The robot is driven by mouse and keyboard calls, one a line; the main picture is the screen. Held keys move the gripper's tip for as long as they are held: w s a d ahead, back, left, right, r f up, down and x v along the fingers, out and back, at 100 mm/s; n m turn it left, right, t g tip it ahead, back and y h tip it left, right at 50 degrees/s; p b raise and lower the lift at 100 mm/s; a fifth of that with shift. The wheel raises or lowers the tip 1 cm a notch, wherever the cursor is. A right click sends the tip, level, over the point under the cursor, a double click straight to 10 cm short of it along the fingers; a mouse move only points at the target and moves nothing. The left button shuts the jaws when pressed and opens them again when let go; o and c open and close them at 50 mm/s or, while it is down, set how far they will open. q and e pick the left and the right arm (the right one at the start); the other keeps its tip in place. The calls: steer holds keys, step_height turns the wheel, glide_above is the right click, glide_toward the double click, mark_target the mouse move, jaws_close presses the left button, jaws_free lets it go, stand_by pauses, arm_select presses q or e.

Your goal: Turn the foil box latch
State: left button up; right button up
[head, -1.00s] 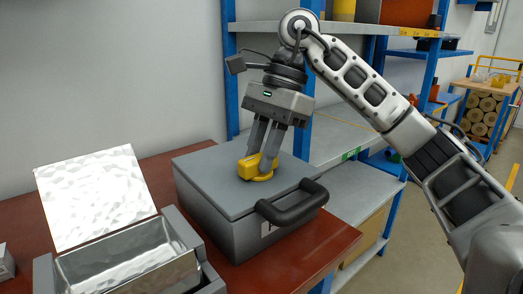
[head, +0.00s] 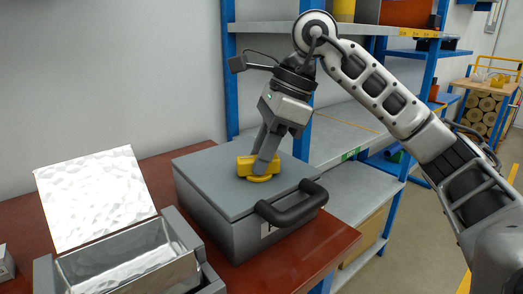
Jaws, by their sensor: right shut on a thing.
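The grey foil box (head: 215,175) stands closed on the red-brown table, with a black handle (head: 292,204) on its front right side. The yellow latch (head: 245,167) sits on top of its lid. My right gripper (head: 262,160) reaches down from above and is shut on the latch, its fingers covering part of it. My left gripper is not in view.
An open metal box (head: 130,268) with a raised foil-like lid (head: 95,195) stands on the table (head: 320,245) to the left. A blue-framed shelf (head: 350,130) stands behind and to the right. A wall is behind the table.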

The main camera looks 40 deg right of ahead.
steer(key=m+t+h, duration=0.1)
steer(key=m, duration=0.3)
steer(key=shift+s+m+p, duration=0.1)
steer(key=shift+m+p, duration=0.2)
steer(key=shift+p, duration=0.05)
steer(key=m+t+h, duration=0.1)
steer(key=m, duration=0.1)
steer(key=shift+a+r+m, duration=0.1)
steer(key=shift+m, duration=0.2)
steer(key=m+h+p, duration=0.1)
steer(key=m, duration=0.2)
steer(key=shift+s+a, duration=0.1)
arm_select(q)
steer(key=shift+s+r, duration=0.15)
arm_select(e)
steer(key=shift+m+t+h, duration=0.3)
steer(key=shift+m+h, duration=0.1)
steer(key=shift+m, duration=0.5)
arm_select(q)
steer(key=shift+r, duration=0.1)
arm_select(e)
steer(key=o, duration=1)
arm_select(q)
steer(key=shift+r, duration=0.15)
